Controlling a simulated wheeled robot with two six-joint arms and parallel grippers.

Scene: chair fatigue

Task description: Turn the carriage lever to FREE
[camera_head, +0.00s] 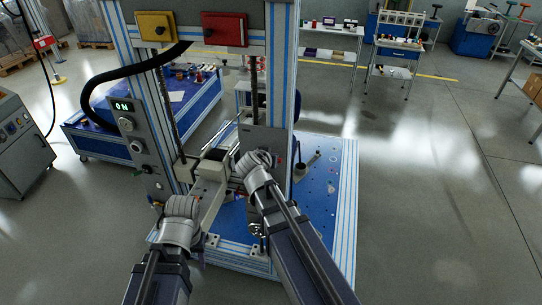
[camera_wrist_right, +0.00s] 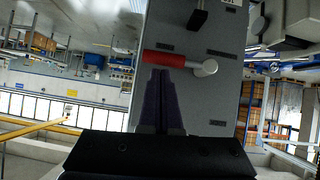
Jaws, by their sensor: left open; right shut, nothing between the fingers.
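The carriage lever (camera_wrist_right: 165,59) has a red grip and a silver pivot end. In the right wrist view it lies level across a grey plate (camera_wrist_right: 215,95), grip to the left, pivot to the right. My right gripper (camera_wrist_right: 162,72) is shut and empty, its dark fingertips at the lower edge of the red grip. I cannot tell whether they touch it. Dark labels around the lever are too small to read. In the head view my right wrist covers its fingertips. My left gripper (camera_head: 183,207) is open, low at the front left of the machine; its fingers are mostly hidden.
The machine's blue-and-silver uprights (camera_head: 285,90) stand around the carriage. A black knob (camera_wrist_right: 198,18) sits above the lever. A yellow box (camera_head: 156,26) and red box (camera_head: 224,29) hang above.

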